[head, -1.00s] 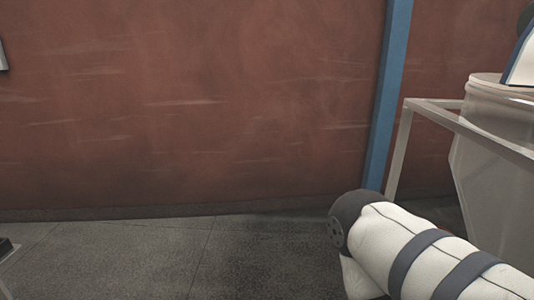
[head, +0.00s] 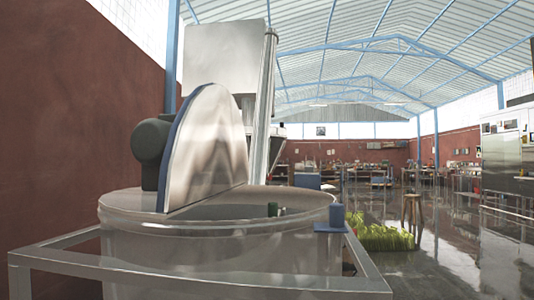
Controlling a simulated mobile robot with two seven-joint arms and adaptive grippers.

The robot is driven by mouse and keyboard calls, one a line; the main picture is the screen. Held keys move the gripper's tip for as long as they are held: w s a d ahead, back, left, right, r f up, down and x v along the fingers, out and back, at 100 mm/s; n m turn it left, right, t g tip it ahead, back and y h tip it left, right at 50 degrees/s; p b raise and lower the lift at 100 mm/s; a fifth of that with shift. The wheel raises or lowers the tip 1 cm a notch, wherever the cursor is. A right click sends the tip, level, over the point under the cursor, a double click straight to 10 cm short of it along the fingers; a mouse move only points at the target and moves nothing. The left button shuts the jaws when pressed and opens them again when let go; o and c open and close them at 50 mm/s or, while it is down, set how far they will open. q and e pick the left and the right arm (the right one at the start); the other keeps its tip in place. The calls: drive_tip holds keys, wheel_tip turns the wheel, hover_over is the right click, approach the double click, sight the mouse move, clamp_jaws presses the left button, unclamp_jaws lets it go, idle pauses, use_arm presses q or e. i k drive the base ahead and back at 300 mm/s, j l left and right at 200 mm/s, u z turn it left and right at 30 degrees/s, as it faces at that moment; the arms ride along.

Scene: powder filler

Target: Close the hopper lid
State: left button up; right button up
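The hopper (head: 140,250) is a large round metal tub in the lower left and middle of the head view. Its lid (head: 214,150), a shiny half-disc with a dark blue edge, stands upright across the hopper's top. The near right part of the hopper's mouth is uncovered, and a small green and dark part shows inside. A blue block (head: 336,218) sits at the hopper's right rim. Neither gripper shows in the head view.
A metal frame (head: 200,283) runs around the hopper at the front. A dark rounded motor-like part (head: 152,140) is behind the lid on the left. A red-brown wall (head: 70,130) stands at left. A stool (head: 411,212) and open shiny floor lie to the right.

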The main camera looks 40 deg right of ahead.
sight(205, 156)
drive_tip(key=i+j+z, duration=0.2)
drive_tip(key=z, duration=0.2)
drive_tip(key=i+j+z, duration=0.15)
drive_tip(key=j+z, duration=0.2)
drive_tip(key=i+j+z, duration=0.1)
drive_tip(key=j+z, duration=0.5)
drive_tip(key=z, duration=0.2)
drive_tip(key=j+z, duration=0.3)
drive_tip(key=j, duration=0.25)
drive_tip(key=j+z, duration=0.35)
drive_tip(key=j, duration=0.2)
